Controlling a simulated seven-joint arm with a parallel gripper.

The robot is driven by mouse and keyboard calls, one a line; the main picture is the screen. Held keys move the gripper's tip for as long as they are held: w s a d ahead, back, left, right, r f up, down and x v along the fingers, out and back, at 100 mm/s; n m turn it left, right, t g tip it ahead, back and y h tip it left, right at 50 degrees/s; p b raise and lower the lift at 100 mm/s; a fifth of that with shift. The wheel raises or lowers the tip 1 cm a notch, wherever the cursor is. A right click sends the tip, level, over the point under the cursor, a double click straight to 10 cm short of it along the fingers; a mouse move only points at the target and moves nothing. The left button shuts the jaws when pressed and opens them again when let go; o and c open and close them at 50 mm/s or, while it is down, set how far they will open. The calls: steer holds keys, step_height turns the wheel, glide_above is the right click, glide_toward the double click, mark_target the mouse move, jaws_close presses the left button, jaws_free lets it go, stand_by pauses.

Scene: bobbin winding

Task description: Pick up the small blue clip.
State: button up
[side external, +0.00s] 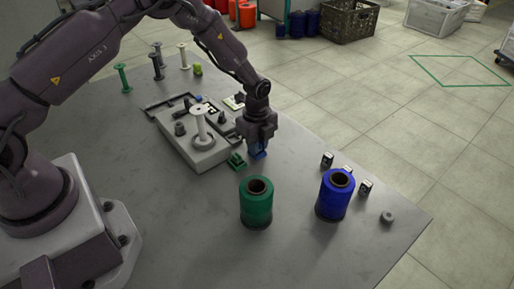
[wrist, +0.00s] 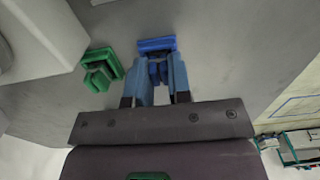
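The small blue clip (wrist: 157,45) is in the upper middle of the wrist view, directly ahead of my gripper (wrist: 158,66). My two pale blue fingers stand apart, one on each side of the clip's narrow part. I cannot tell whether they touch it. In the side view my gripper (side external: 260,145) points down at the table, low over the blue clip (side external: 259,155), which is partly hidden by the fingers. I cannot tell whether the clip rests on the table.
A green clip (wrist: 102,69) lies just left of the blue clip; it also shows in the side view (side external: 236,161). The winding fixture (side external: 196,150) stands beside it. A green spool (side external: 256,203) and a blue spool (side external: 335,195) stand nearer the front. The table's front left is clear.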

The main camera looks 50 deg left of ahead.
jaws_close()
steer(key=shift+r, duration=0.15)
